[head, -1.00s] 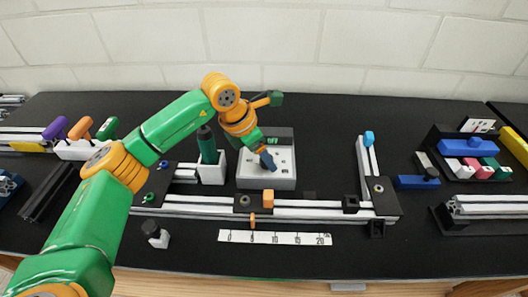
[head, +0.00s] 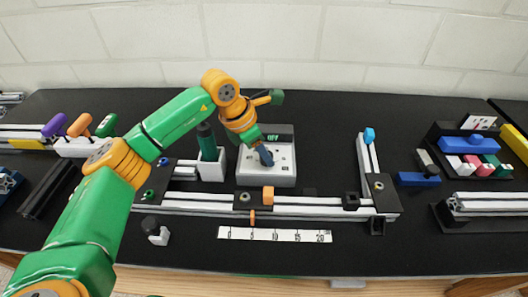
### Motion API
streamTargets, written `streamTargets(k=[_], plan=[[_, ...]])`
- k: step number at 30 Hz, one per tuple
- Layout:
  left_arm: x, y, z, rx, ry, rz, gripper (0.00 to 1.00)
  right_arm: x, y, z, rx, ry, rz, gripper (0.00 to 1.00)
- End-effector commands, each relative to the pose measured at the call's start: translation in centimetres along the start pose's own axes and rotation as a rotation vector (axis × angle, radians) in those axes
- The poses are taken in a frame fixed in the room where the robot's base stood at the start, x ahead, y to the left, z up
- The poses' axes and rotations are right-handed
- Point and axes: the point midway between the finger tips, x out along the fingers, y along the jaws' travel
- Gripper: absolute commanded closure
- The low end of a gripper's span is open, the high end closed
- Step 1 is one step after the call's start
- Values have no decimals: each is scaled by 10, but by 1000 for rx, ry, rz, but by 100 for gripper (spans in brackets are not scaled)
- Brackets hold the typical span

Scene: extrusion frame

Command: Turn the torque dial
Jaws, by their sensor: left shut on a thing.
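The torque unit (head: 287,180) is a light grey box behind the middle of the extrusion frame, with a dark display (head: 273,138) on its back edge that shows "OFF" in green. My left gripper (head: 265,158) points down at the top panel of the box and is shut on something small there. The dial itself is hidden behind the gripper fingers, so I cannot tell its angle. My right gripper is not in the head view.
A dark green driver (head: 207,143) stands in a white holder (head: 212,168) just left of the box. Aluminium extrusions (head: 300,212) and a white ruler (head: 274,235) lie in front. Coloured-handled tools stand at left, and a parts rack (head: 470,147) at right.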

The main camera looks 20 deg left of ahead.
Motion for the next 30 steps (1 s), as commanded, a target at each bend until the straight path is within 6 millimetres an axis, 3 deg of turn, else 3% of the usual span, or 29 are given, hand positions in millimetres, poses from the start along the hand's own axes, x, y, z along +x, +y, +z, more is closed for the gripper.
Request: streamTargets(k=[18,30], plan=[[-2,3,2,378,-3,-155,100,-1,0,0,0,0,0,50],[-1,4,2,462,-4,-189,100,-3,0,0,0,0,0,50]])
